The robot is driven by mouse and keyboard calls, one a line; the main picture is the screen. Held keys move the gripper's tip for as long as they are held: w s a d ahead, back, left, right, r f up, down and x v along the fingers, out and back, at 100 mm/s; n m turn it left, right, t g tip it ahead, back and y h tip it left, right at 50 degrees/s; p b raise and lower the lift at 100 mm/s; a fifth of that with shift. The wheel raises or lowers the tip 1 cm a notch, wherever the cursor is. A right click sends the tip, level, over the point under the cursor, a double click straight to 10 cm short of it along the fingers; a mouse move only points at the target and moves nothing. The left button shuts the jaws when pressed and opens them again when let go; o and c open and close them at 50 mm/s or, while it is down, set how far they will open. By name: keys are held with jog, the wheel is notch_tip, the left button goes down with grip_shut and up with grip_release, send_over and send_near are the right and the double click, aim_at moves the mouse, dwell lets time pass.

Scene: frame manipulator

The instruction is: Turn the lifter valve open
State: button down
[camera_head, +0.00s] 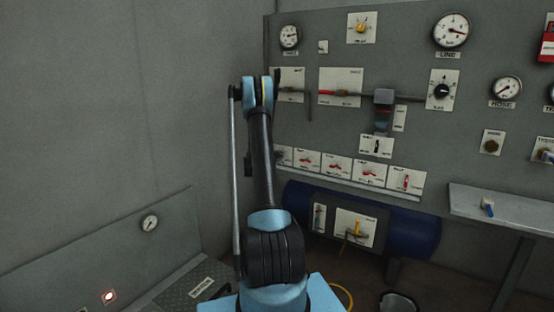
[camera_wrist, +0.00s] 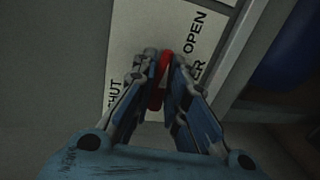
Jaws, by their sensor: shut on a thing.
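In the wrist view, the lifter valve's red handle (camera_wrist: 164,66) stands in front of a pale label plate (camera_wrist: 147,29). The plate reads OPEN at upper right and SHUT at lower left, with part of a word ending in ER beside OPEN. My gripper (camera_wrist: 165,62) is shut on the red handle, with one finger on each side. The handle runs nearly up and down in this view, slightly tilted, between the two words. The fingers cover part of it and of the lettering. In the head view, my arm hides the gripper and I cannot make out the held handle.
In the head view, a grey panel (camera_head: 290,62) carries gauges, switches and several valves with red handles (camera_head: 406,181). A blue tank (camera_head: 415,232) lies below it. A grey shelf (camera_head: 505,205) juts out at the right. A bucket (camera_head: 398,302) stands on the floor.

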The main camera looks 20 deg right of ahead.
jog(key=shift+s+d+f+m, duration=0.1)
jog(key=shift+s+m, duration=0.05)
jog(key=shift+m, duration=0.15)
dwell(0.4)
jog(key=c, duration=1.9)
grip_release()
jog(key=shift+f, duration=0.1)
jog(key=v, duration=1.2)
